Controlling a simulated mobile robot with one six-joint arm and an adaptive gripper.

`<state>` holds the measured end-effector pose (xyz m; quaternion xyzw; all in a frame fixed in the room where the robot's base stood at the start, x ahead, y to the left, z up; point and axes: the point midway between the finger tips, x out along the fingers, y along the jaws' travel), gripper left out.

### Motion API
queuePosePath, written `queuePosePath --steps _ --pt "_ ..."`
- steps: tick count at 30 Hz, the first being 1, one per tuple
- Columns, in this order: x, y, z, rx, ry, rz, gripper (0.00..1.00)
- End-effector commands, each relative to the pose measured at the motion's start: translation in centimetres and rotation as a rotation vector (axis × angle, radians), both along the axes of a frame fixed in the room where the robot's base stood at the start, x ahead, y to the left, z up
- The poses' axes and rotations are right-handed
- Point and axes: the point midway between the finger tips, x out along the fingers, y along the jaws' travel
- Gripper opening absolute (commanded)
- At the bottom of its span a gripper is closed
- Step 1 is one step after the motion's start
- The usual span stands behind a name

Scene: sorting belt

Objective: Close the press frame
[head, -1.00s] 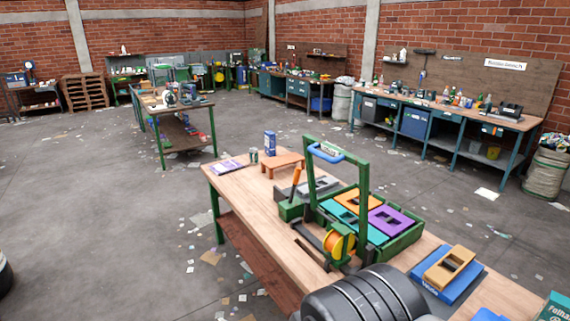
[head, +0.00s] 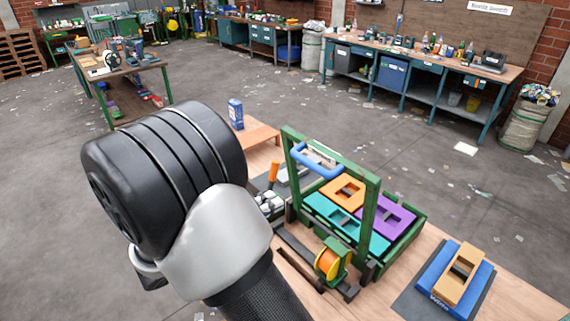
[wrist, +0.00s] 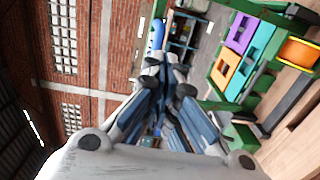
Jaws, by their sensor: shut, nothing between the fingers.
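The green press frame (head: 371,205) stands upright, hinged open, with a blue handle (head: 317,155) on its top bar. Behind it is a green tray (head: 408,237) holding teal (head: 345,222), orange (head: 344,191) and purple (head: 386,214) blocks. An orange-yellow spool (head: 328,262) sits at the near side of the frame. In the wrist view, my gripper (wrist: 165,68) is shut and empty, its fingers pointing towards the blue handle (wrist: 157,35), with no clear contact. In the head view, my arm hides most of the gripper, which is left of the frame.
The wooden bench (head: 418,258) carries a blue block with a tan piece (head: 458,277) at right, and a brown stand (head: 262,137) and blue can (head: 236,114) behind. A lever with an orange grip (head: 273,172) rises left of the frame. Open floor surrounds the bench.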

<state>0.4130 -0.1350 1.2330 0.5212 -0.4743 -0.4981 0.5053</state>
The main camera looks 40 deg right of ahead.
Motion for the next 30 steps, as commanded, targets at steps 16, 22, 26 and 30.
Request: queuePosePath --steps 16,22,26,30 --pt "0.9 -8.6 -0.3 -0.019 -0.007 0.009 0.0" --pt "1.2 -12.0 -0.4 -0.019 -0.006 0.011 0.0" --pt "1.3 -13.2 -0.4 -0.018 -0.007 0.014 0.0" --pt "1.4 -13.8 -0.4 -0.018 -0.007 0.014 0.0"
